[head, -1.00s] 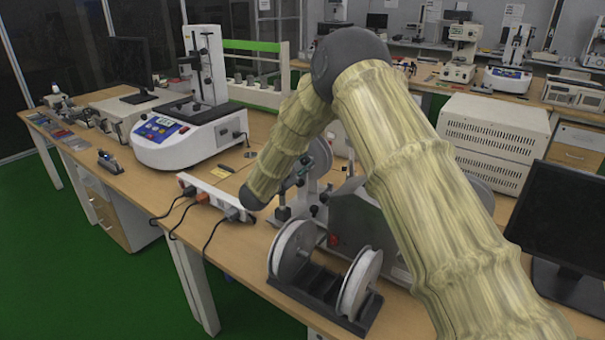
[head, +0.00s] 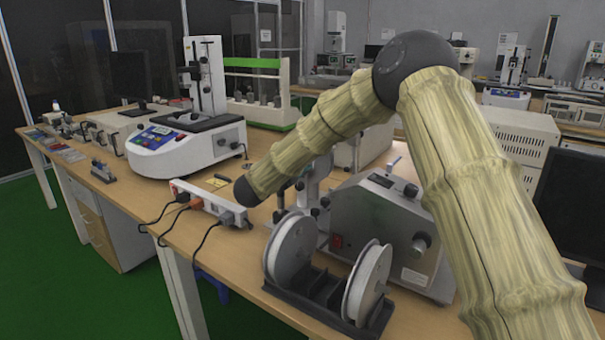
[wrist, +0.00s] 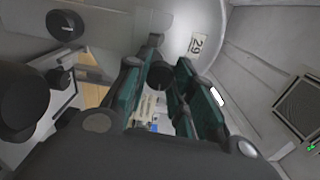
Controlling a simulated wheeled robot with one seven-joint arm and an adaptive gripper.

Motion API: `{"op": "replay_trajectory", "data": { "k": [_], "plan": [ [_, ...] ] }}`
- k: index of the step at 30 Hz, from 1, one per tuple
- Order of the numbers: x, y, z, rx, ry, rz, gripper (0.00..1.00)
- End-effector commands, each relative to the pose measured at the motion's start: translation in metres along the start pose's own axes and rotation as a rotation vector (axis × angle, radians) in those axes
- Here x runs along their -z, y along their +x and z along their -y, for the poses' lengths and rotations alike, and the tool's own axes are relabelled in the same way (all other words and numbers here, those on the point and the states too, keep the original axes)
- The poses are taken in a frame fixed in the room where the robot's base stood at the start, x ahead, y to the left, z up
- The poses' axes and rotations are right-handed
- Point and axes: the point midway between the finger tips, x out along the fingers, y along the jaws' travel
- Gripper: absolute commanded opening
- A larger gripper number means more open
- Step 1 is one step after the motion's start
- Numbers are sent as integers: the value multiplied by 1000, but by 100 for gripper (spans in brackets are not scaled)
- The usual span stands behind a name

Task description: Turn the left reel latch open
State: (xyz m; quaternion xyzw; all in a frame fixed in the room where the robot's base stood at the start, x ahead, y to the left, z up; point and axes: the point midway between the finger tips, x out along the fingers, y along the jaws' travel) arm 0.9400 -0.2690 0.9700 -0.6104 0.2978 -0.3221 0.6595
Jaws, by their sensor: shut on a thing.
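In the wrist view my gripper (wrist: 160,78) has its two green-padded fingers around a small dark rounded piece (wrist: 163,73), which looks like the reel latch. The fingers are shut on it. Just beyond is a large pale grey round surface (wrist: 185,20) with a "29" label, probably the reel. The finger contact is partly hidden, and I cannot tell how far the latch is turned. In the head view my arm covers the gripper and the latch. The grey machine (head: 375,230) with a red switch stands beside my forearm.
Two white spools (head: 292,250) stand in a dark holder (head: 325,310) at the bench's front edge. A power strip (head: 205,203) with cables lies left of my forearm. A white test instrument (head: 180,150) stands farther left. A dark knob (wrist: 65,25) is close in the wrist view.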

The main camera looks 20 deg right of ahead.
Motion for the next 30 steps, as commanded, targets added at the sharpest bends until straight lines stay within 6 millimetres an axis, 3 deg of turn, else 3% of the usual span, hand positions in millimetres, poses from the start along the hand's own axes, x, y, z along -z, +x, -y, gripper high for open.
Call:
{"op": "replay_trajectory", "data": {
  "k": [9, 25, 26, 29, 30],
  "plan": [
    [0, 0, -2, -2, 114, 1, 1],
    [0, 0, 0, -1, 135, 1, 1],
    [0, 0, 0, -1, 135, 1, 28],
    [0, 0, 0, -1, 135, 1, 46],
    [0, 0, 0, -1, 135, 1, 48]
  ]
}}
